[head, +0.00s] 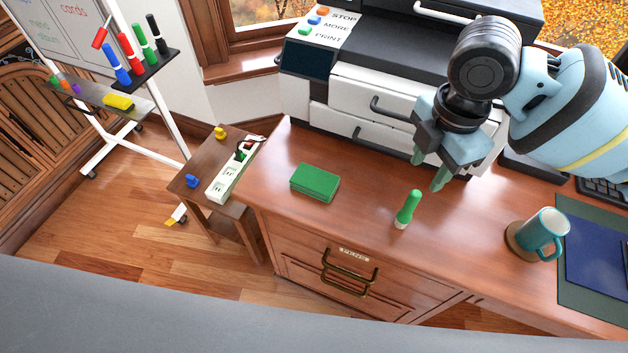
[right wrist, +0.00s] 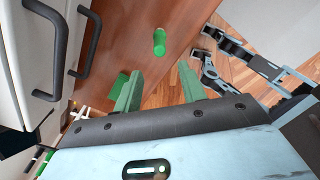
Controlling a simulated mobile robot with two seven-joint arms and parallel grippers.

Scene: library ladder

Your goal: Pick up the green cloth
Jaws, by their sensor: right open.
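The green cloth (head: 315,182) lies folded in a flat rectangular stack on the left part of the wooden desk. In the right wrist view a green patch that looks like the cloth (right wrist: 117,88) shows at left, partly hidden by a finger. My right gripper (head: 429,171) hangs above the desk, to the right of the cloth and apart from it, in front of the printer. Its green fingers are spread and empty; they also show in the right wrist view (right wrist: 159,75).
A green marker-like stick (head: 409,206) stands on the desk between the cloth and the mug (head: 541,232). The printer (head: 370,100) with protruding handles stands behind. A low stool with a power strip (head: 232,172) stands left of the desk. The desk around the cloth is clear.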

